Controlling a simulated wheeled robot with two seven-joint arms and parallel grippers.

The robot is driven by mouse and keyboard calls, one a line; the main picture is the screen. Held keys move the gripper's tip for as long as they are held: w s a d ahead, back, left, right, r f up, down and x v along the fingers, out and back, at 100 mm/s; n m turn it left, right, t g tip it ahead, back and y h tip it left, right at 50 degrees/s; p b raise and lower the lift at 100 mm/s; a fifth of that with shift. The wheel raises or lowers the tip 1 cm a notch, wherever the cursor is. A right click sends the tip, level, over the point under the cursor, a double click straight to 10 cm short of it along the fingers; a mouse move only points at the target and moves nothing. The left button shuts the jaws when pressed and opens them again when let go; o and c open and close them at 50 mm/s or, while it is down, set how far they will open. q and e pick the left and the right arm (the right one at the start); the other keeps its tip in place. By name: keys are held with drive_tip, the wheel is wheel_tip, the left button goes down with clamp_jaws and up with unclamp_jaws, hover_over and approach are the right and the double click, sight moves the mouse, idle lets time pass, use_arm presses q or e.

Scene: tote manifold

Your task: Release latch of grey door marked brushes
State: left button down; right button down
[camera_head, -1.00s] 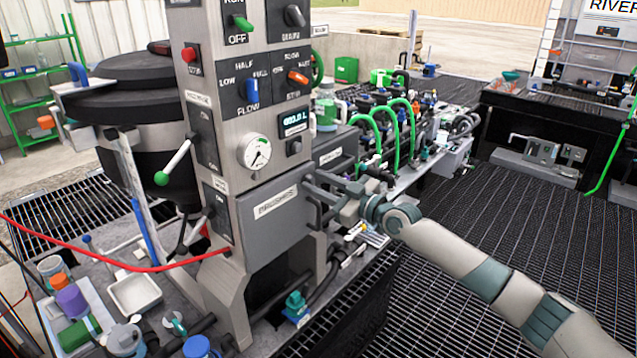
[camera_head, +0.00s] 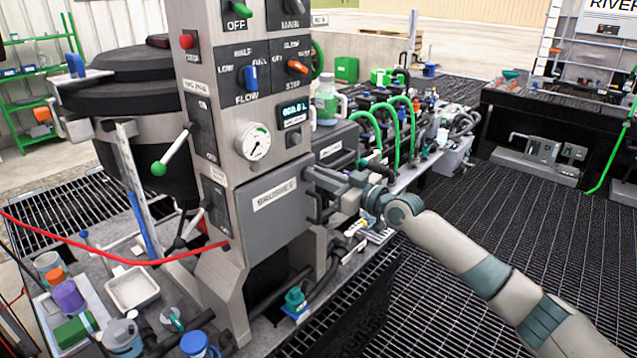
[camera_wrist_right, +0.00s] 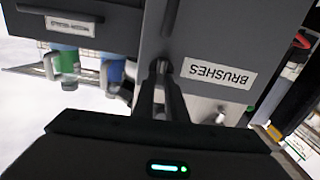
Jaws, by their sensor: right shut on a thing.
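The grey door marked BRUSHES (camera_head: 262,222) is on the front of the machine's column, closed as far as I can see. It also shows upside down in the right wrist view (camera_wrist_right: 240,38). My right gripper (camera_head: 318,184) is at the door's right edge, by the latch side. In the right wrist view its two fingers (camera_wrist_right: 162,72) are nearly together, shut on a small latch part (camera_wrist_right: 162,66) at the door edge, left of the label. The latch is mostly hidden by the fingers. My left gripper is not in view.
A pressure gauge (camera_head: 254,143) and switches sit above the door. A second grey drawer or box (camera_head: 335,142) stands behind it. Green hoses (camera_head: 372,130) and fittings fill the bench to the right. A red hose (camera_head: 110,258) runs across the left.

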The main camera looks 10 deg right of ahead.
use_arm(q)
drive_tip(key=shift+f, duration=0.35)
use_arm(e)
drive_tip(key=shift+m, duration=0.4)
drive_tip(key=c, duration=1.8)
unclamp_jaws()
drive_tip(key=shift+s+d, duration=0.1)
drive_tip(key=shift+d, duration=0.05)
